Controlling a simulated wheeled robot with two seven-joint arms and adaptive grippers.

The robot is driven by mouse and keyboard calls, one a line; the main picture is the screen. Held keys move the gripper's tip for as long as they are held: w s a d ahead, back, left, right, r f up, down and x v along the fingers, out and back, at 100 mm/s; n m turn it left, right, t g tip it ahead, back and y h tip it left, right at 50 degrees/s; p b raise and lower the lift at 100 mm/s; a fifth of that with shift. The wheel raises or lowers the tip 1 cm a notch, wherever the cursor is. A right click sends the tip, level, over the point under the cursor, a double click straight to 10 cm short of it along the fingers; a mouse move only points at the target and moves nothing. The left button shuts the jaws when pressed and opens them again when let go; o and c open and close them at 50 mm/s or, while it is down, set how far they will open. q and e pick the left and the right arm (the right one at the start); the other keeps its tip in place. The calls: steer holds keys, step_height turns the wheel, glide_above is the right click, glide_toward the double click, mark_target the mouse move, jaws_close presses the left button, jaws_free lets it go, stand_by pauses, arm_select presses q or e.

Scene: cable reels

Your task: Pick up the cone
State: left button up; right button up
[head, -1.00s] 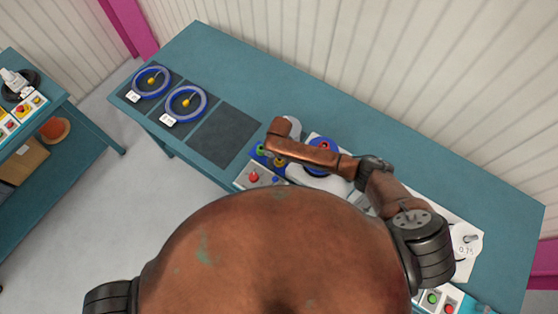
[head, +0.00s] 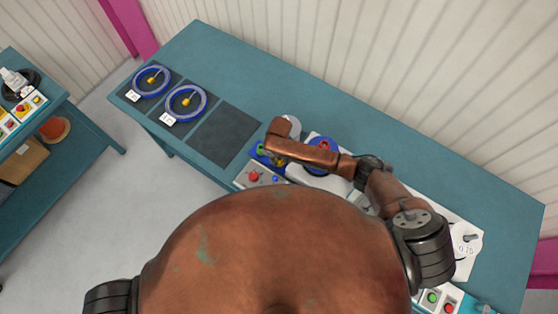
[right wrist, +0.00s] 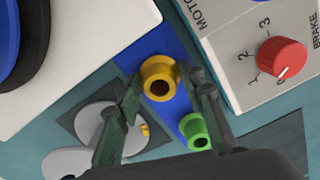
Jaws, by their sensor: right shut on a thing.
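A yellow cone (right wrist: 160,78), a hollow collared piece, stands on a blue base (right wrist: 176,112) in the right wrist view. My right gripper (right wrist: 160,88) has its dark green fingers on both sides of it and is shut on it. A similar green cone (right wrist: 196,132) stands on the same base just beside the right finger; it also shows in the head view (head: 261,149). In the head view my right arm link covers most of this spot. My left gripper is not in view.
A grey panel (right wrist: 240,50) with a red knob (right wrist: 282,58) stands close to the right finger. Two blue rings (head: 152,80) (head: 186,103) lie on dark mats at the table's left. An empty dark mat (head: 223,135) lies beside them. The table's back strip is clear.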

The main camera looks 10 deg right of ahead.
step_height(320, 180, up, 10)
steer(key=shift+b, duration=0.3)
stand_by(0.3)
